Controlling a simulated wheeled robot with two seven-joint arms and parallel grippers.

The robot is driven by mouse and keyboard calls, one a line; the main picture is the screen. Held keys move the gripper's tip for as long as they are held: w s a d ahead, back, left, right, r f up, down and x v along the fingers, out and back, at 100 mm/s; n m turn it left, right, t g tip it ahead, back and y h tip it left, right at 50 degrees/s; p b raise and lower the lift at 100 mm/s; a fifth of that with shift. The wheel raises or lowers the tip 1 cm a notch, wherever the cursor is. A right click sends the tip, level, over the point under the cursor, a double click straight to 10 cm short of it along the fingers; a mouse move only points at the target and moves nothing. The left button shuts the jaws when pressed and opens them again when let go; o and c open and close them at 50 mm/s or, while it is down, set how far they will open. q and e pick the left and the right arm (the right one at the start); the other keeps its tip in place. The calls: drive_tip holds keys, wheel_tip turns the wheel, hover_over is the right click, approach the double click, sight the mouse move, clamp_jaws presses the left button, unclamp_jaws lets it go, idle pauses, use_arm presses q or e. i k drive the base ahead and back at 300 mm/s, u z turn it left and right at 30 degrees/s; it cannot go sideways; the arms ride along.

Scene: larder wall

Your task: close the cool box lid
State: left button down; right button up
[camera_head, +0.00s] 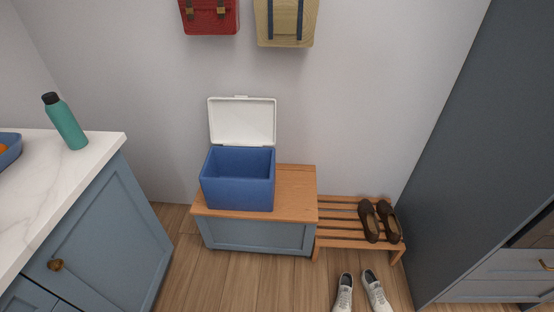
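A blue cool box (237,190) stands on the left part of a wooden-topped bench against the wall. Its white lid (242,121) is open, standing up at the back of the box and leaning slightly toward the wall. The inside of the box looks empty as far as it shows; its floor is partly hidden by the front wall. Neither of my grippers is in view.
The bench top (297,190) is bare right of the box. A slatted rack (340,225) with brown shoes (368,220) adjoins it; white shoes (375,290) lie on the floor. A counter (85,165) with a green bottle (66,124) stands left, a tall dark cabinet (455,150) right.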

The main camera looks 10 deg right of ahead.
sight(240, 120)
drive_tip(key=z, duration=0.05)
drive_tip(key=i, duration=1.15)
drive_tip(key=z, duration=0.45)
